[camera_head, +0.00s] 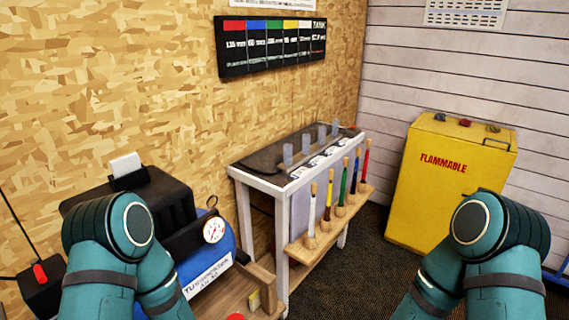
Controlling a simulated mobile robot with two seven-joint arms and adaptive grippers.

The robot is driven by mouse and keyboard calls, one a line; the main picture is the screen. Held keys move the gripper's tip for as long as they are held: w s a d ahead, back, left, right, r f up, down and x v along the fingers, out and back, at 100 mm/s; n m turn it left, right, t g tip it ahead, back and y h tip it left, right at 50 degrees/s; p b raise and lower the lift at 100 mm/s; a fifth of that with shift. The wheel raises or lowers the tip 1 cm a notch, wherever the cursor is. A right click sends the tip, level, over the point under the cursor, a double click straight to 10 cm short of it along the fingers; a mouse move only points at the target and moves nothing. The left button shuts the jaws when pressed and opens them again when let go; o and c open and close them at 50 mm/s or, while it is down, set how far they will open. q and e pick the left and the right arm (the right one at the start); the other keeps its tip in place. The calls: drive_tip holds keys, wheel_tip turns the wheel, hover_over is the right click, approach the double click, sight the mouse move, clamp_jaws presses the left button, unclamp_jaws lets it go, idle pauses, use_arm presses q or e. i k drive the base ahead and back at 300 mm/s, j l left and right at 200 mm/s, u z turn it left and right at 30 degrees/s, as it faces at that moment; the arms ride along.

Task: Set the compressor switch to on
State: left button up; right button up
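The compressor has a black housing (178,205) and a blue tank (212,255), with a round white gauge (214,230). It stands at the lower left against the chipboard wall, partly hidden by my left arm. A small black box (38,294) with a red lever or switch (40,273) sits left of that arm; I cannot tell its setting. Only teal links of my arms show, at the lower left and lower right. Neither gripper is in view.
A white-legged workbench (240,205) stands in the middle, with several coloured-handled tools in a wooden rack (325,232) on its front. A yellow flammables cabinet (440,195) stands at the right. Dark floor (375,270) is open between bench and cabinet.

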sight(40, 274)
drive_tip(key=u, duration=0.8)
